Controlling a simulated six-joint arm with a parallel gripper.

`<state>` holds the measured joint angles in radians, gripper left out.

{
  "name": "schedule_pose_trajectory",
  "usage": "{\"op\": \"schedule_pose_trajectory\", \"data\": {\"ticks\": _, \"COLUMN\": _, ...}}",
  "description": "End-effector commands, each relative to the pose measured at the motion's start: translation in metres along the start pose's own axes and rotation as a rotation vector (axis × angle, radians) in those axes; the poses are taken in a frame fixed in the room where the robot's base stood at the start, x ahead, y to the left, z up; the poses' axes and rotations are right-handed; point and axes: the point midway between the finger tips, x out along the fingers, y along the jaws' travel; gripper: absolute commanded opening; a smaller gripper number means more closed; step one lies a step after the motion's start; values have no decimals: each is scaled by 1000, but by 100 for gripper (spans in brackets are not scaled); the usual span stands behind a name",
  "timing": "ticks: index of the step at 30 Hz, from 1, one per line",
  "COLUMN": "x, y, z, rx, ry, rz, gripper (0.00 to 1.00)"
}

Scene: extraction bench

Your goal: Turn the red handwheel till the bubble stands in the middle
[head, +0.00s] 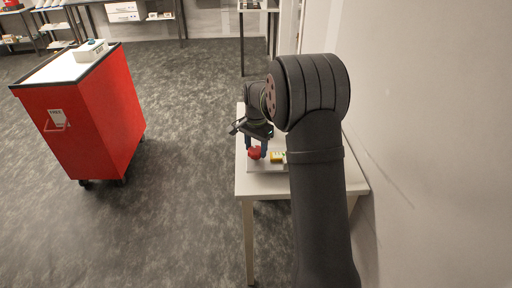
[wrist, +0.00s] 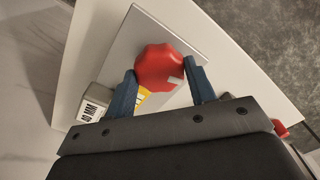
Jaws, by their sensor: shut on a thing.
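The red handwheel (head: 254,154) sits on a pale grey plate (head: 262,168) on the bench. In the wrist view the handwheel (wrist: 157,66) is a lobed red knob with a white mark near its lower right edge. My gripper (head: 257,147) points down at it. In the wrist view the blue fingers of my gripper (wrist: 160,84) are on either side of the handwheel, shut on it. A yellow piece (head: 277,157) is just right of the handwheel in the head view and partly hidden behind the wheel in the wrist view. I cannot make out the bubble.
The white bench (head: 260,184) stands close to the wall at right. A red cart (head: 85,120) stands apart on the left. Open floor lies between cart and bench.

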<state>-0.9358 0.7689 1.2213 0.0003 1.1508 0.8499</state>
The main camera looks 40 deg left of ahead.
Motion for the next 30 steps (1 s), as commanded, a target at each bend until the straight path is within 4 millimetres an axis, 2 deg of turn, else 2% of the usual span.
{"op": "schedule_pose_trajectory", "data": {"ticks": 30, "x": 1, "y": 0, "z": 1, "rx": -967, "ry": -1, "rz": 1, "gripper": 27}}
